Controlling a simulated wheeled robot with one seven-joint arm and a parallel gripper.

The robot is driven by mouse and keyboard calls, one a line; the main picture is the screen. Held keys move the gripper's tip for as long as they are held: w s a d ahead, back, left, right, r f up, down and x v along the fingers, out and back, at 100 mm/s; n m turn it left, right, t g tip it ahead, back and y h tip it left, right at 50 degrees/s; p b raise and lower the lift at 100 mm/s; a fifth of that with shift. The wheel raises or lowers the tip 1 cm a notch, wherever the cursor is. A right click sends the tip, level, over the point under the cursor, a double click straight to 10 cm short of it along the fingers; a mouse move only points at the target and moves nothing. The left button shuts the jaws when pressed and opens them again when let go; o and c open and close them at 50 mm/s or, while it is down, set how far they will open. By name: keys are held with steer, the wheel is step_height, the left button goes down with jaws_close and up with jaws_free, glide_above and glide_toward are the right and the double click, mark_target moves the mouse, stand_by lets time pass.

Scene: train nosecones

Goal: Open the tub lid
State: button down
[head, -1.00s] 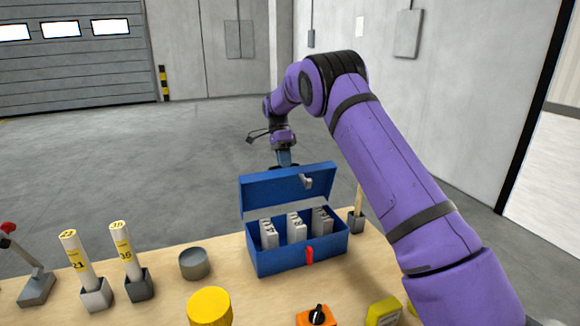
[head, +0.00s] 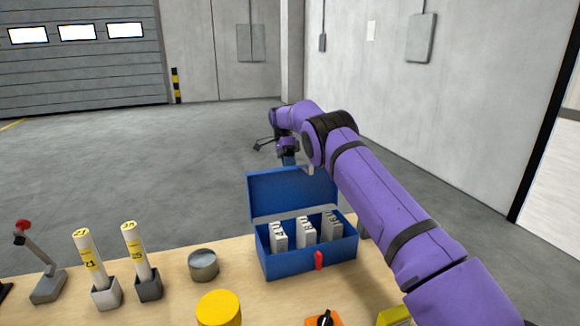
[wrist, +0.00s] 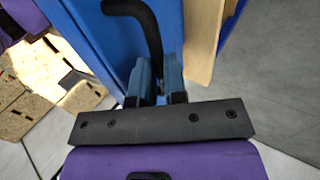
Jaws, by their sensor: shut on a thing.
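The blue tub (head: 290,265) stands on the wooden bench, with several numbered grey blocks inside. Its blue lid (head: 275,199) is open, standing raised at the back edge with its inner face towards the head camera. My gripper (head: 288,160) is behind the lid's top edge, partly hidden by it. In the wrist view, the two blue fingers of my gripper (wrist: 157,78) are shut on a dark curved handle (wrist: 143,25) beside the blue lid surface (wrist: 85,30). The exact contact is partly hidden between the fingers.
A red latch (head: 319,261) is on the tub's front. Left of the tub are an empty grey cup (head: 203,266), two white tubes in holders (head: 140,250) and a red-knobbed lever (head: 40,265). A yellow cylinder (head: 219,308) and an orange switch box (head: 322,319) are in front.

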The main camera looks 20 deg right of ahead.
steer(key=shift+f, duration=0.4)
steer(key=c, duration=1.2)
jaws_free()
steer(key=shift+o, duration=0.2)
steer(key=shift+r, duration=0.3)
